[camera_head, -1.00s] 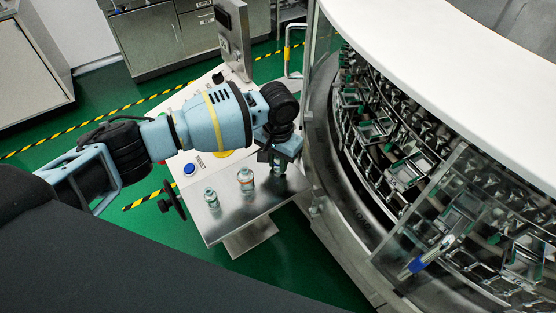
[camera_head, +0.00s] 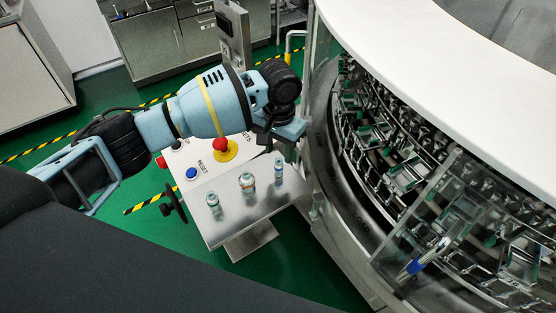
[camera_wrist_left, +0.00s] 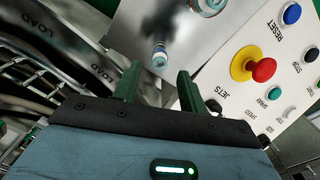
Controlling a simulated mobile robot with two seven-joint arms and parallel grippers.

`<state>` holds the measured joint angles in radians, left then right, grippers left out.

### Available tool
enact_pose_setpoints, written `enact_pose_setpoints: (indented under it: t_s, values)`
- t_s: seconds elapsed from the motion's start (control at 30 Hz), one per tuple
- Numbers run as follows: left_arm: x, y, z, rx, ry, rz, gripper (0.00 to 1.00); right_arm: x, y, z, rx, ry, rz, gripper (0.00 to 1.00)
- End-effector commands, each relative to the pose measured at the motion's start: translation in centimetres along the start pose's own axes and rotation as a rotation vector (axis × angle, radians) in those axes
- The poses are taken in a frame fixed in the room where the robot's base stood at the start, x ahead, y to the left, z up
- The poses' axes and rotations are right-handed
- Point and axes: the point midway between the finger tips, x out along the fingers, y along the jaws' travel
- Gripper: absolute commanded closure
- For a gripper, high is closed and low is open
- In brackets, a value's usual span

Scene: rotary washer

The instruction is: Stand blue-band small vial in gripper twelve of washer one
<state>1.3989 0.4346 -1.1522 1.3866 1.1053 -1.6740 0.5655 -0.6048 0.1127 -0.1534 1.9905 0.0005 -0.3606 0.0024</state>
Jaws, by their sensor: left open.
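The blue-band small vial (camera_head: 279,168) stands upright at the right end of the steel shelf (camera_head: 240,222). It also shows in the left wrist view (camera_wrist_left: 160,56), ahead of the fingers and between their lines. My left gripper (camera_head: 285,138) is behind and above the vial, apart from it; its fingers are largely hidden in the head view. In the left wrist view the fingers (camera_wrist_left: 158,76) are spread and empty. Washer one (camera_head: 375,135) stands at the right with rings of metal grippers. I cannot tell which is gripper twelve. My right gripper is out of view.
An orange-band vial (camera_head: 247,183) and another small vial (camera_head: 213,202) share the shelf. A panel with a red stop button (camera_head: 222,146) and blue reset button (camera_head: 192,173) adjoins it.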

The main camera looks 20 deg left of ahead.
Motion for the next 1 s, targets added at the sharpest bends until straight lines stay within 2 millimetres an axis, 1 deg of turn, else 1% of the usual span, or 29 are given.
enact_pose_setpoints:
  t_s: [0.03, 0.2, 0.3, 0.4, 0.87, 0.93, 1.0]
  values:
    - [-1.3, 0.0, -0.1, 0.000, 0.005, 0.000, 0.58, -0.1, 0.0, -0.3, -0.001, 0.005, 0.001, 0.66]
    - [-3.9, 0.1, -0.1, 0.000, 0.003, 0.001, 0.58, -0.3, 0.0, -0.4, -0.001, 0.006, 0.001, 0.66]
    - [-4.8, 0.0, 0.0, 0.000, 0.001, 0.001, 0.58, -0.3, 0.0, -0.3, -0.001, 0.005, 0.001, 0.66]
    - [-5.2, 0.0, 0.0, 0.000, 0.000, 0.001, 0.58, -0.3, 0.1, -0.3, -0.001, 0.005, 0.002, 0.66]
    - [-5.2, 0.1, 0.0, 0.001, -0.001, 0.002, 0.58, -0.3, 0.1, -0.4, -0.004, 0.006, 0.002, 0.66]
    - [-4.7, 0.5, 0.2, 0.010, 0.003, 0.013, 0.58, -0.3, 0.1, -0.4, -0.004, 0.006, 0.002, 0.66]
    - [-3.4, 1.6, 0.4, 0.031, 0.017, 0.037, 0.58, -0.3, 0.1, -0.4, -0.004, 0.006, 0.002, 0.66]
